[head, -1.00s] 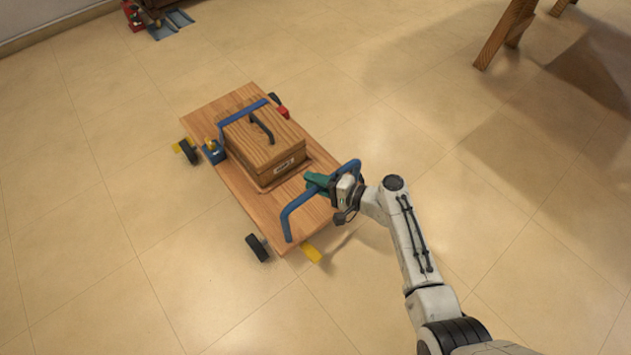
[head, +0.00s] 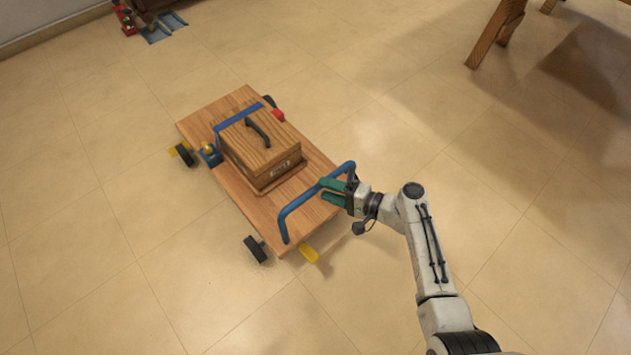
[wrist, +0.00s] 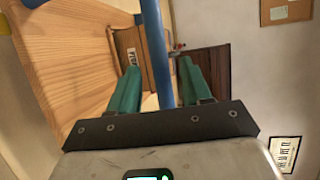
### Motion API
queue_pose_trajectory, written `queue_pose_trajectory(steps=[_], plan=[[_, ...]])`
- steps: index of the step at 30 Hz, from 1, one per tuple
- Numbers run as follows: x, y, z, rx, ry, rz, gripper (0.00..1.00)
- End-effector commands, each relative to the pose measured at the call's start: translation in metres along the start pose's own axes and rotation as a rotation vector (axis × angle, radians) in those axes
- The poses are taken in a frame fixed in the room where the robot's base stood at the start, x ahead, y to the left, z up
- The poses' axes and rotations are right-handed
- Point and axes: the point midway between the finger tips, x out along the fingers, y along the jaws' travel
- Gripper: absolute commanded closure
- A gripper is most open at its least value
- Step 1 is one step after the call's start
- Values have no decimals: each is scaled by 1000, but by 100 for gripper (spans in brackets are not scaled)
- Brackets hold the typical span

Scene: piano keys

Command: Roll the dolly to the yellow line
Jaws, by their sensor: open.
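The dolly (head: 320,176) is a flat wooden platform on black wheels, in the middle left of the head view. A blue bar handle (head: 292,215) stands at its near end and crosses the wrist view (wrist: 155,50). My gripper (head: 325,190) is open at this handle. In the wrist view its green fingers (wrist: 157,85) stand on either side of the bar, with gaps visible. A wooden box (head: 262,145) with a dark handle sits on the dolly under a blue strap. I see no clear yellow line on the floor.
A wooden trestle leg (head: 492,38) stands at the upper right. The tiled floor around the dolly is mostly clear.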

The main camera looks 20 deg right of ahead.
Motion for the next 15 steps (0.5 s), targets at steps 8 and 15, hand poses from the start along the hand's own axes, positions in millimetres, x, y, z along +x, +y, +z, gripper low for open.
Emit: queue_pose_trajectory(steps=[8,15], plan=[[-41,-1,0,0,1,0,52],[-48,0,0,-1,0,0,52]])
